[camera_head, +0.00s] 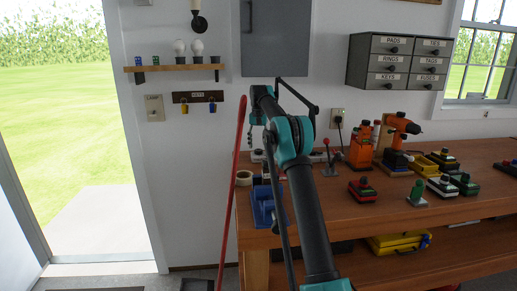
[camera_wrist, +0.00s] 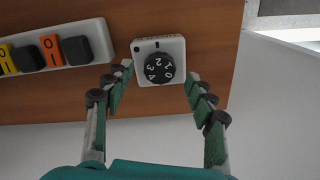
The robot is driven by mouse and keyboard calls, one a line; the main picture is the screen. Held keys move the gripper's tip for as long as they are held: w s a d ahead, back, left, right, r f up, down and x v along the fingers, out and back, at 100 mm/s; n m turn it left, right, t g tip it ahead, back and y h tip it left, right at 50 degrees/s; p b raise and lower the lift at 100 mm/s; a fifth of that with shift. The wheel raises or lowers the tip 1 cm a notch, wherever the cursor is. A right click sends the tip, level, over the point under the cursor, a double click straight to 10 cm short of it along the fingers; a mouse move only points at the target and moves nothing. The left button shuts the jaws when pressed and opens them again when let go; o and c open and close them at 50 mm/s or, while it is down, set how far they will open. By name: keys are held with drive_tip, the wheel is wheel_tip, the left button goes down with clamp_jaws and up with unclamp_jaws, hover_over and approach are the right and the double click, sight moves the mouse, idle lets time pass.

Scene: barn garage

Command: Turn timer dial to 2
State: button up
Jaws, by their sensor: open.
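The timer in the wrist view is a white square housing (camera_wrist: 176,46) with a round black dial (camera_wrist: 159,68) bearing white numerals 0 to 4. A short dark mark (camera_wrist: 157,44) is on the housing above the dial. The 2 is at the top of the dial, the numeral closest to that mark; 3 and 4 are on the left, 1 and 0 on the right. My gripper (camera_wrist: 157,84) is open, its fingers to the left and right of the timer with gaps to the dial.
A white strip (camera_wrist: 88,58) with yellow and orange switches lies left of the timer.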

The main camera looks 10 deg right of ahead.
sight(259, 150)
drive_tip(key=shift+r, duration=2.7)
drive_tip(key=shift+s, duration=0.1)
